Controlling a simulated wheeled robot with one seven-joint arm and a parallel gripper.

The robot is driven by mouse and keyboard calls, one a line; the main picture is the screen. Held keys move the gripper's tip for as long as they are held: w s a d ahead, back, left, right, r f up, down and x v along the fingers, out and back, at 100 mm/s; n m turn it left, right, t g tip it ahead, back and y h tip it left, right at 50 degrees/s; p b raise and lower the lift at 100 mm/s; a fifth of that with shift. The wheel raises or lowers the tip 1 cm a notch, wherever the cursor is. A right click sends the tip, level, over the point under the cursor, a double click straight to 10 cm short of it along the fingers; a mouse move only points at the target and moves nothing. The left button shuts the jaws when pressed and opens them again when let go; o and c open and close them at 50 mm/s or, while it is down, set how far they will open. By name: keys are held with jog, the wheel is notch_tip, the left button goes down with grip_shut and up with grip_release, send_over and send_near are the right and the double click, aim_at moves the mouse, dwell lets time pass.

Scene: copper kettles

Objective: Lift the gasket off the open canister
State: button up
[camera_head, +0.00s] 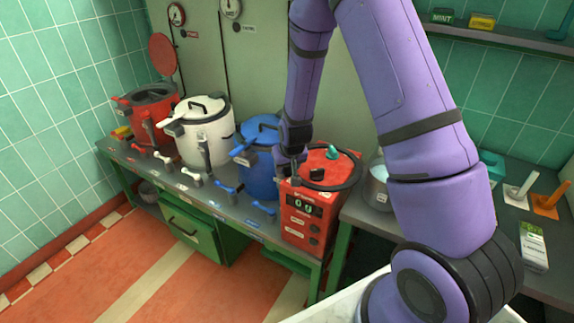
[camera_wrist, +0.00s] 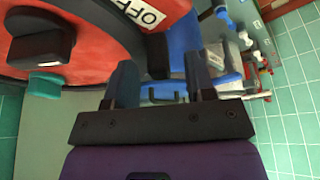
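A red canister (camera_head: 152,118) stands at the far left of the bench in the head view. Its round red lid (camera_head: 162,54) is raised behind it, and a dark ring (camera_head: 150,93), seemingly the gasket, lies around its top. My gripper (camera_head: 291,178) is far to the right of it, beside the red-topped cooker (camera_head: 325,166). In the wrist view my gripper (camera_wrist: 158,84) has its two fingers apart with nothing held between them. The cooker's red top (camera_wrist: 95,25) and black rim are close to the fingers.
A white kettle (camera_head: 205,135) and a blue kettle (camera_head: 258,165) stand between the canister and my gripper. Small levers line the bench's front edge. A red control box (camera_head: 303,215) fronts the cooker. The floor (camera_head: 130,270) before the bench is clear.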

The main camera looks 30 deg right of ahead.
jog(key=v, duration=1)
jog(key=shift+s+r, duration=0.2)
jog(key=shift+r, duration=0.1)
jog(key=shift+r, duration=0.1)
dwell(0.3)
jog(key=s+a+r+n+y, duration=0.1)
jog(key=s+r, duration=0.8)
jog(key=r, duration=0.3)
jog(key=s+r, duration=1)
jog(key=r, duration=0.2)
jog(key=s+r, duration=0.3)
jog(key=s, duration=0.6)
jog(key=shift+s+t, duration=0.25)
jog(key=shift+t, duration=0.15)
jog(key=shift+a, duration=0.1)
